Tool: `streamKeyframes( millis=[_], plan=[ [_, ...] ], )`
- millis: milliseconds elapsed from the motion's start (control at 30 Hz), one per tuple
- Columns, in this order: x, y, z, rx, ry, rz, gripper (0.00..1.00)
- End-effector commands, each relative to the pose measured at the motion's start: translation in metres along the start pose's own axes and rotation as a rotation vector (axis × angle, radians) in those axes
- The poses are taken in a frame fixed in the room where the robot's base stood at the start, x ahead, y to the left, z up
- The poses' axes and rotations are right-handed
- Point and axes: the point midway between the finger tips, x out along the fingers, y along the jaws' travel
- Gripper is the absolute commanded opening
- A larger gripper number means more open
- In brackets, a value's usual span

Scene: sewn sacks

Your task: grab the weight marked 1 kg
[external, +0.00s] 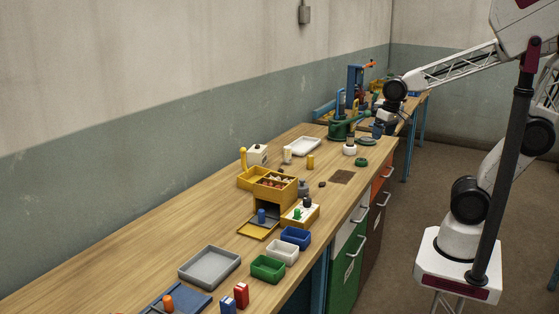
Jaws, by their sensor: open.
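No marking of 1 kg can be read at this size. Small dark grey pieces that look like weights stand beside the yellow drawer box: one grey piece (303,188) and one darker piece (307,201). I cannot tell which, if either, is the 1 kg weight. My gripper (379,128) hangs over the far part of the bench, beyond these pieces and well apart from them. It is open, and its fingertips are small and hard to make out against the clutter there.
The yellow drawer box (275,185) stands mid-bench. Nearer are blue (296,237), white (283,252) and green (267,268) bins and a grey tray (209,266). A green tool (343,129) and a white tray (304,146) are farther back. The bench's left side is mostly clear.

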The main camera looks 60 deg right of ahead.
Motion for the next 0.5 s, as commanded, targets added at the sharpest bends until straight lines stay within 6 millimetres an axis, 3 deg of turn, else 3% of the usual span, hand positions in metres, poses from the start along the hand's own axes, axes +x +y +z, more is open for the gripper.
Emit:
streamKeyframes(
  millis=[500],
  plan=[
    [0.053, -0.09, -0.089, 0.48, -0.072, 0.035, 0.91]
  ],
)
